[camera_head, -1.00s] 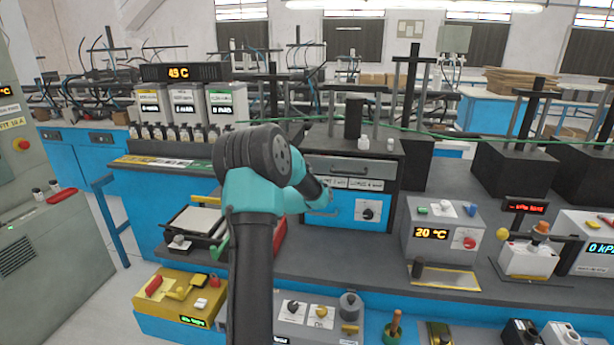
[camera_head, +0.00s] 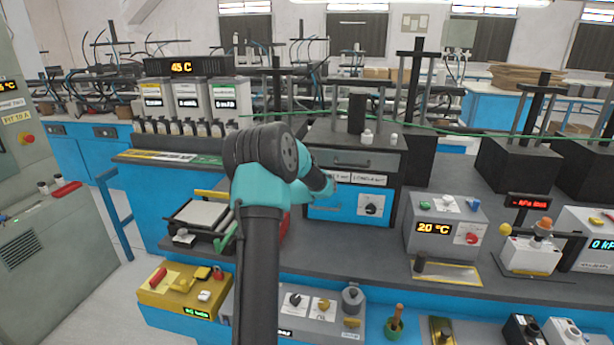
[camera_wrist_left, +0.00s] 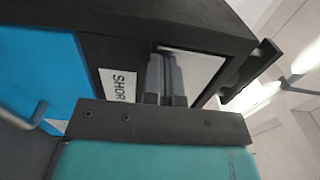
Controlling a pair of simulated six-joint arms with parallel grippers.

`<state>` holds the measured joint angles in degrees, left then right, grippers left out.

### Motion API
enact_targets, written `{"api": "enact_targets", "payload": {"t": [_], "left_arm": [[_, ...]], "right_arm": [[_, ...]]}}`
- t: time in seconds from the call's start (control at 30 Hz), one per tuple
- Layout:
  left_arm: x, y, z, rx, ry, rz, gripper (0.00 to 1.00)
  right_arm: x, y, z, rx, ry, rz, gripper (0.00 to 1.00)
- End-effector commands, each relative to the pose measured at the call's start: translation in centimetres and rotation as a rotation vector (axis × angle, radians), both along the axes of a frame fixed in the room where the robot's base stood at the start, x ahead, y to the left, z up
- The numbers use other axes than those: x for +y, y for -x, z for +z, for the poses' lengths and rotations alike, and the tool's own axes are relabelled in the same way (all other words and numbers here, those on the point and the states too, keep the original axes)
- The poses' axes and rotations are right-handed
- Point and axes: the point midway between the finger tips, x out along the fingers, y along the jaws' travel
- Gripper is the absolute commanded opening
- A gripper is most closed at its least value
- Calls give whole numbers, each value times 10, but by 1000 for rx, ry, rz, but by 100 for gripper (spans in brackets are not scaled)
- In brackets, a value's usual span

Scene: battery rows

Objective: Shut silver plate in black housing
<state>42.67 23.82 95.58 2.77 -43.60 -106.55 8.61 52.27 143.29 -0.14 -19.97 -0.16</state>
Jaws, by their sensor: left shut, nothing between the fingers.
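The black housing (camera_head: 398,165) stands on the bench behind my left arm, with a blue front panel (camera_head: 345,205) below. A grey-silver plate (camera_head: 350,158) with a handle lies across its upper front; my arm hides its left part. In the left wrist view, the black housing (camera_wrist_left: 175,25) appears tilted, with a bright silver plate (camera_wrist_left: 195,65) in its opening and a white label beside it. My left gripper (camera_wrist_left: 166,58) is shut and empty, its fingertips overlapping the plate in the picture; contact is unclear. The head view hides its fingers. My right gripper is not in view.
Left of my arm is a low device with a light top plate (camera_head: 203,215). A grey box reading 20 °C (camera_head: 440,228) stands to the right. A black handle-like part (camera_wrist_left: 250,75) juts from the housing in the wrist view. Bare bench lies before the housing.

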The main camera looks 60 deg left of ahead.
Motion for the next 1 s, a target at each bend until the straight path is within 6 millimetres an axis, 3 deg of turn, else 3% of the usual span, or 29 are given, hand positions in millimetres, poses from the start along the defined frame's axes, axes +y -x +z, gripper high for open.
{"api": "enact_targets", "payload": {"t": [0.17, 0.37, 0.8, 1.0], "left_arm": [[-11, 7, 3, -2, -5, -4, 0], [-38, 23, 3, 1, -1, -11, 0], [-92, 76, 2, 0, 0, -10, 0], [-106, 89, 2, 0, 0, -10, 0]], "right_arm": [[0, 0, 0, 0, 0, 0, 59], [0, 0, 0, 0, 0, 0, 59], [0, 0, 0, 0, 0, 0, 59], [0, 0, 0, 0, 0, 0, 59]]}}
